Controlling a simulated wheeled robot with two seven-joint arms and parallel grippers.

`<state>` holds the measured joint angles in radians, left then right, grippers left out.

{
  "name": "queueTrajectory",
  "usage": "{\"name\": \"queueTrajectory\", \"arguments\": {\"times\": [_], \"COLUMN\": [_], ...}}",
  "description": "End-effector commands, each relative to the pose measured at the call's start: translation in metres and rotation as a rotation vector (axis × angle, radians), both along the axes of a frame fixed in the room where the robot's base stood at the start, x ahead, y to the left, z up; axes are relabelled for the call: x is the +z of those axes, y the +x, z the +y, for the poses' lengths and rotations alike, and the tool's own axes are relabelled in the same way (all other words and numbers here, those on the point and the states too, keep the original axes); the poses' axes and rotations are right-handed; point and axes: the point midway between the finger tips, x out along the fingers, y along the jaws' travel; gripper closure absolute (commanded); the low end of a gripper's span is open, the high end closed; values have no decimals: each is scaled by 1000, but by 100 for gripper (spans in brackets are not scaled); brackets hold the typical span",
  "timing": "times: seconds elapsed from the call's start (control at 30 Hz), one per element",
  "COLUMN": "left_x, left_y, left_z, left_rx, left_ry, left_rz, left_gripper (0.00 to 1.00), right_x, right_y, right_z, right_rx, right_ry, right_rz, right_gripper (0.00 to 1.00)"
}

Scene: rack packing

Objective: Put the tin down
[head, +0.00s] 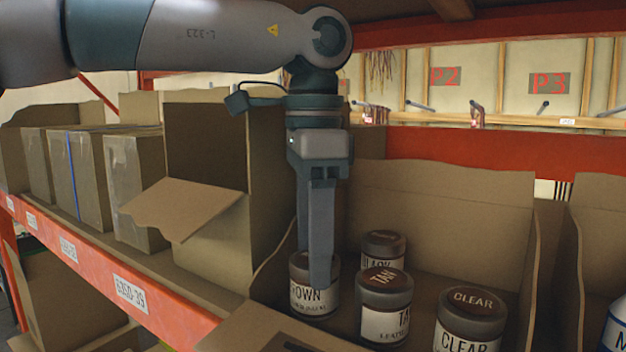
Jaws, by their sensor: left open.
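My left gripper (318,268) points straight down over the brown tin (312,299), whose label ends in "OWN". Its fingers are open and overlap the tin's top and side in the head view. The tin stands upright in an open cardboard box (440,190) on the shelf. Beside it in the same box are a tin marked TAN (385,308), a black tin (383,246) behind it, and a tin marked CLEAR (470,318) at the right. My right gripper is not in view.
An open, empty-looking box (206,135) with a folded-out flap stands left of the tins. Several closed cartons (80,180) stand farther left. The red shelf edge (160,305) runs along the front. Another box and a bottle (616,325) are at the right.

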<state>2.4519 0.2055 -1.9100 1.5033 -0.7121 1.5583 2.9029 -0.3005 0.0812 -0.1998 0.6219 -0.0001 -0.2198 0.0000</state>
Motion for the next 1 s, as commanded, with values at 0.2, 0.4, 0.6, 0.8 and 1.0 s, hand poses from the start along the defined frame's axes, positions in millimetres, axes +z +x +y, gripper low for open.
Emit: {"name": "queueTrajectory", "arguments": {"times": [0.2,0.4,0.6,0.8,1.0], "left_x": [38,71,92,99,99], "left_y": [0,0,0,-1,-1], "left_z": [-1,-1,0,0,0], "left_rx": [1,1,0,-1,-1], "left_ry": [-4,-3,-2,-2,-1], "left_rz": [-3,-2,-1,0,0], "left_gripper": [43,43,43,43,43], "right_x": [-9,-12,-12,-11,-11], "right_y": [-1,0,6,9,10], "right_z": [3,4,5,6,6], "right_rx": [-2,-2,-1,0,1], "right_ry": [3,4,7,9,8], "right_rz": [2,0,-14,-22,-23], "right_gripper": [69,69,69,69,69]}}
